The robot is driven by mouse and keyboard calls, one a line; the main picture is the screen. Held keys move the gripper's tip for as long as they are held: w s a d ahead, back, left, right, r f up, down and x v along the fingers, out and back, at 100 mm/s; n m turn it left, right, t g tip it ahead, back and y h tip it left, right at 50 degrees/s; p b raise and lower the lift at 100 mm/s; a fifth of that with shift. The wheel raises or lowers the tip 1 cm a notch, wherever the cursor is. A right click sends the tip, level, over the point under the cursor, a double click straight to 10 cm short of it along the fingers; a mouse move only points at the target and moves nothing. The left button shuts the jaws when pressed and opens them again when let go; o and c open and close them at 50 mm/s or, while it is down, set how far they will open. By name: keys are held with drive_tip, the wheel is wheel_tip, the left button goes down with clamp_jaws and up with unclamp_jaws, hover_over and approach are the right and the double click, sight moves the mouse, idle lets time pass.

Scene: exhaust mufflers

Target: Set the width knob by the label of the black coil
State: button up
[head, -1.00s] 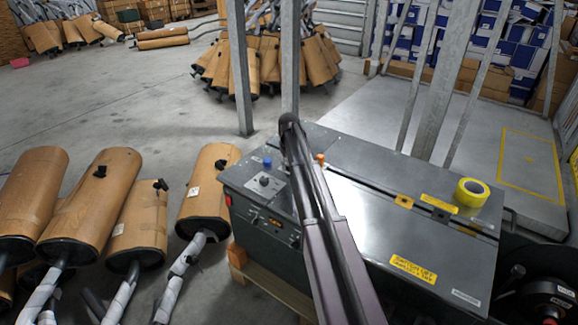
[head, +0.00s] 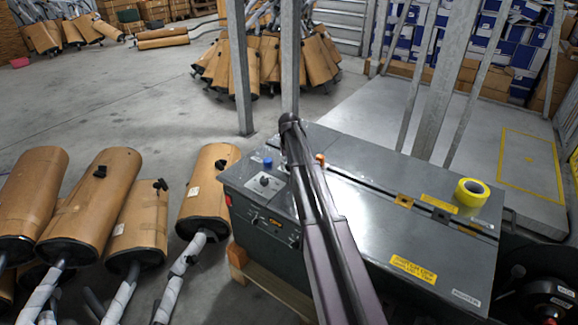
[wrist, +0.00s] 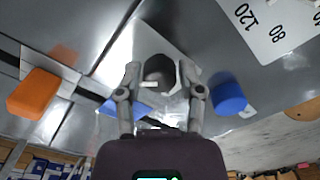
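The black coil (head: 535,290) sits at the lower right in the head view, with a white label (head: 562,291) too small to read. A round knob (head: 264,181) stands on a pale plate on the grey machine. In the wrist view, part of a white scale plate (wrist: 280,28) shows at the upper right, with numbers including 120 and 80. My gripper (wrist: 159,72) is open in the wrist view, its fingers on either side of a dark rounded knob-like piece (wrist: 159,69) with a white mark. Contact cannot be told. My arm hides the gripper in the head view.
A blue button (head: 268,163) and an orange piece (head: 320,159) stand up from the machine top (head: 375,235); in the wrist view they flank the gripper. A yellow tape roll (head: 472,192) lies at its right. Mufflers (head: 210,190) stand to the left.

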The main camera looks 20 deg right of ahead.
drive_tip(key=shift+o, duration=0.7)
drive_tip(key=shift+n, duration=0.4)
